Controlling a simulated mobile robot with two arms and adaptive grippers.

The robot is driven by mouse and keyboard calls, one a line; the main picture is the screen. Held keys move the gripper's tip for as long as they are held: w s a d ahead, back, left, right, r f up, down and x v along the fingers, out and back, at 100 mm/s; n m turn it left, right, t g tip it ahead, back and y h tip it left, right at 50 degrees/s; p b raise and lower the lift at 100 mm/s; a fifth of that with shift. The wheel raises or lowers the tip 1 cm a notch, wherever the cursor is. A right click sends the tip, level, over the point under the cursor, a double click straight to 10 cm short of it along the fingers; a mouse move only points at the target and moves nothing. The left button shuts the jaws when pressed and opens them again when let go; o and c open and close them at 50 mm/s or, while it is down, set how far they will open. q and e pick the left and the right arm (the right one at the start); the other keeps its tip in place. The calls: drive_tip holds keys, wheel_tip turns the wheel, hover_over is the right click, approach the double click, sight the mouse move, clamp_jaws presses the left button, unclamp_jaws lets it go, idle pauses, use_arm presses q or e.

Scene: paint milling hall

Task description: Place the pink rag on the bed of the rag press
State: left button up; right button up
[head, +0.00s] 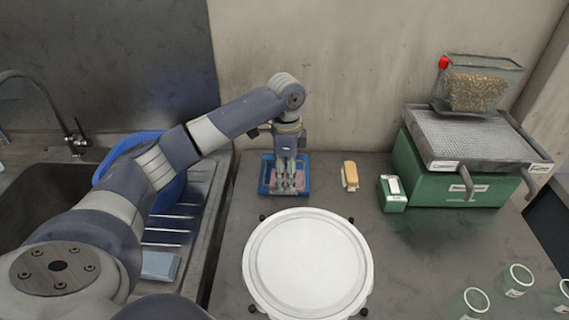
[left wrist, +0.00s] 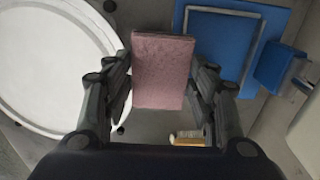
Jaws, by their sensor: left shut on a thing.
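My left gripper (head: 289,188) is shut on the pink rag (left wrist: 163,70), a flat slab between the two fingers in the left wrist view. In the head view the rag (head: 276,180) shows partly behind the fingers, in front of a blue tray (head: 264,187). I cannot tell whether the rag touches the tray. My right gripper is not in view.
A round white disc (head: 308,262) lies in front of the tray. A yellowish brush (head: 350,175) and a small green box (head: 392,194) stand between tray and machine. Glass jars (head: 517,278) are front right; a sink (head: 50,195) is left.

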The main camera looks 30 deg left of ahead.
use_arm(q)
drive_tip(key=w+a, duration=0.1)
drive_tip(key=w, duration=0.1)
drive_tip(key=w+a+p, duration=0.1)
drive_tip(key=w+a, duration=0.2)
drive_tip(key=shift+w+a+f, duration=0.25)
drive_tip(key=shift+w+f, duration=0.1)
drive_tip(key=shift+w, duration=0.05)
drive_tip(key=shift+a+f+p, duration=0.1)
drive_tip(key=shift+f+p, duration=0.3)
drive_tip(key=shift+p, duration=0.05)
wheel_tip(320, 180, down, 2)
drive_tip(key=shift+f+p, duration=0.1)
drive_tip(key=shift+p, duration=0.4)
drive_tip(key=shift+f, duration=0.35)
drive_tip(key=shift+f, duration=0.1)
drive_tip(key=o, duration=1)
drive_tip(key=shift+o, duration=0.2)
